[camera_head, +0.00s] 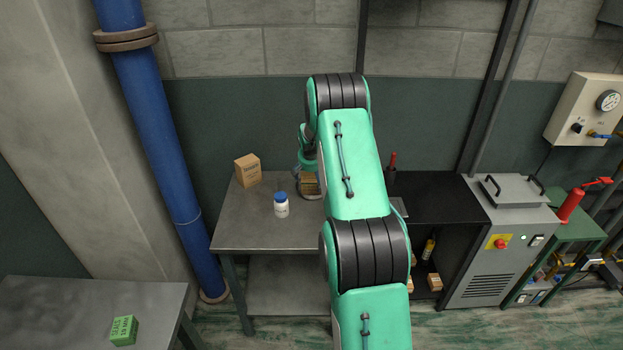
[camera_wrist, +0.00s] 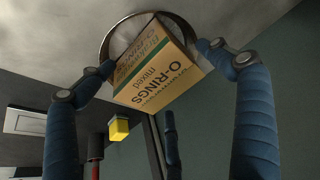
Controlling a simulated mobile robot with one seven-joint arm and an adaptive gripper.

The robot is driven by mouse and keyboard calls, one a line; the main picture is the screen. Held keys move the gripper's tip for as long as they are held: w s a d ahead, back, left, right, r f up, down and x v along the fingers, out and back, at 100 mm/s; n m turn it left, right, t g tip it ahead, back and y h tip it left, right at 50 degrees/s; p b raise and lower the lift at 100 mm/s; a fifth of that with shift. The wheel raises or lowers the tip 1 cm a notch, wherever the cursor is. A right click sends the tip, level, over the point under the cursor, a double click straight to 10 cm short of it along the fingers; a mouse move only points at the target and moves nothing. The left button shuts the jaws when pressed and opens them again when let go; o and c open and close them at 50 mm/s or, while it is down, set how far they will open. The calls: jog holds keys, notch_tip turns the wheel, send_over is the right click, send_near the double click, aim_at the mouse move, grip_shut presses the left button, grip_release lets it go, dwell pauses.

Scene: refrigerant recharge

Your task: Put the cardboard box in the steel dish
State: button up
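A cardboard box (camera_wrist: 155,68) printed "O-RINGS mixed" sits tilted in the round steel dish (camera_wrist: 106,38) in the wrist view. In the head view the box (camera_head: 310,183) and the dish rim (camera_head: 312,197) show on the grey table, partly hidden by my arm. My gripper (camera_wrist: 153,58) is around the box, with a blue finger on each side and a third finger lower down. The fingers look open, with small gaps to the box; light contact cannot be ruled out. In the head view my gripper is mostly hidden behind my arm.
Another cardboard box (camera_head: 247,170) stands at the table's back left. A white bottle with a blue cap (camera_head: 281,205) stands left of the dish. A green box (camera_head: 123,330) lies on the front-left table (camera_head: 60,300). A blue pipe (camera_head: 160,130) rises left; a machine (camera_head: 500,240) stands right.

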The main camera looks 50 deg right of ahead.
jog(key=shift+r, duration=0.1)
jog(key=shift+r, duration=0.35)
jog(key=p+v, duration=0.2)
jog(key=v, duration=0.9)
jog(key=shift+a+r, duration=0.25)
dwell(0.4)
